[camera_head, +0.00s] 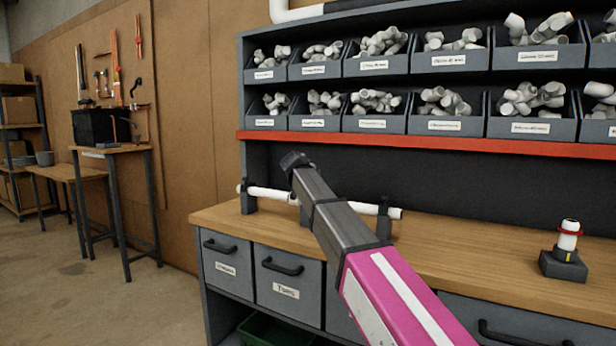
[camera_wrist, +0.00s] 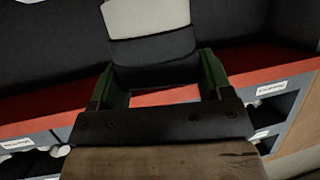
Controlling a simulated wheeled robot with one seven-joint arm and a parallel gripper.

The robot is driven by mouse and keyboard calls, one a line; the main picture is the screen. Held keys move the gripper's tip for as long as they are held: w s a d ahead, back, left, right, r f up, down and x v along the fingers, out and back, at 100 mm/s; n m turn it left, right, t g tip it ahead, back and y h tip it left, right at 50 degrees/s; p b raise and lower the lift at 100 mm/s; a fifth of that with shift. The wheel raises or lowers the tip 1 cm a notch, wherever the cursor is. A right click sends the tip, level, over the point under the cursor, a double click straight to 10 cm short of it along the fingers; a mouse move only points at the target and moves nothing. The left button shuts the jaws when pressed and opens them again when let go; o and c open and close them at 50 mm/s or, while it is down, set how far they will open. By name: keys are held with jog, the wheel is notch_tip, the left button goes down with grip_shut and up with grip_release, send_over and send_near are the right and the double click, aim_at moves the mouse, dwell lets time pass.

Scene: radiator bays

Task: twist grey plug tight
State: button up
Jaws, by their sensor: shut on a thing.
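In the wrist view my gripper (camera_wrist: 158,62) has its two green fingers closed on a grey piece (camera_wrist: 153,48), which looks like the grey plug. It is dark grey between the fingers, with a pale grey part beyond. In the head view my gripper (camera_head: 295,163) is at the tip of my arm, above the left part of the wooden worktop. The held piece is too small there to make out. A white pipe (camera_head: 270,193) lies across dark stands (camera_head: 384,220) behind my arm. Its middle is hidden, and I cannot tell whether the held piece touches it.
A white fitting with a red ring (camera_head: 569,236) stands upright in a dark block (camera_head: 563,266) on the right of the worktop (camera_head: 460,250). Labelled bins (camera_head: 373,121) of white fittings fill the shelves above a red ledge (camera_head: 450,143). The worktop between is clear.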

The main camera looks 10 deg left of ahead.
jog(key=shift+m+g+h, duration=0.4)
jog(key=shift+m+h, duration=0.7)
jog(key=shift+h, duration=0.2)
jog(key=shift+f, duration=0.1)
jog(key=o, duration=0.9)
jog(key=v, duration=1.1)
jog(key=shift+a, duration=0.1)
